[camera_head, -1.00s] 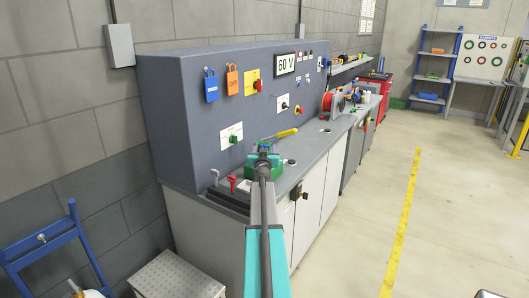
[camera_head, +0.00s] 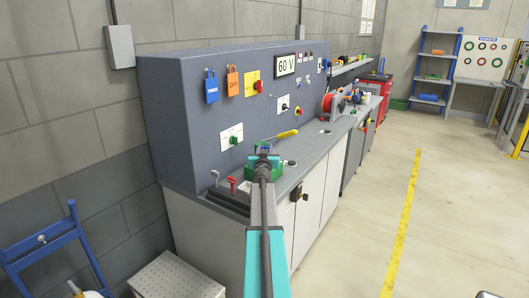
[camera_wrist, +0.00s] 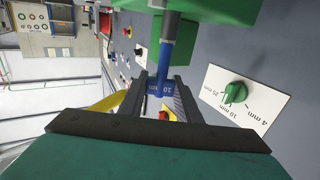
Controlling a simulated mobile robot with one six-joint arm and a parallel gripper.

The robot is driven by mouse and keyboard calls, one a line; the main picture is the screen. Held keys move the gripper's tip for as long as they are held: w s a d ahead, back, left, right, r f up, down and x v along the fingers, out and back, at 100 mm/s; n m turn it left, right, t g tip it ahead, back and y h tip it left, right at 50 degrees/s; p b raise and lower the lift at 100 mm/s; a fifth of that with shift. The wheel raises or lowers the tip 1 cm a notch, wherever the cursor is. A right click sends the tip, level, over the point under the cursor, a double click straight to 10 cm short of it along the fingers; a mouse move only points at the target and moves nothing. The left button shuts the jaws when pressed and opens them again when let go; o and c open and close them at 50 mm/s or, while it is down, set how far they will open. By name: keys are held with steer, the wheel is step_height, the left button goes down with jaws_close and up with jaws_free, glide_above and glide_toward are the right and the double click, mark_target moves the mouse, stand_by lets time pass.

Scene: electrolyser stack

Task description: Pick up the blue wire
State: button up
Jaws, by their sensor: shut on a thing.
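The blue wire (camera_wrist: 166,57) shows in the wrist view as a blue rod with a marked band, running up to a green block (camera_wrist: 212,10). My gripper (camera_wrist: 160,92) is shut on it, with one dark finger on each side of the band. In the head view my gripper (camera_head: 263,160) is above the worktop beside the grey panel. A green box-like fixture (camera_head: 277,174) is just beyond it. My arm and gripper hide most of the wire there. I cannot tell whether the wire still touches the green block.
The grey panel (camera_head: 190,120) carries a green rotary switch (camera_wrist: 235,92), padlocks and a 60 V display (camera_head: 285,64). A yellow-handled tool (camera_head: 287,134) and red clamp (camera_head: 232,181) are near the gripper. The floor to the right (camera_head: 360,250) is clear.

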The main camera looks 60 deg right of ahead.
steer(key=shift+r, duration=0.1)
steer(key=shift+r+p, duration=3.5)
steer(key=shift+r, duration=1.4)
steer(key=shift+s, duration=0.1)
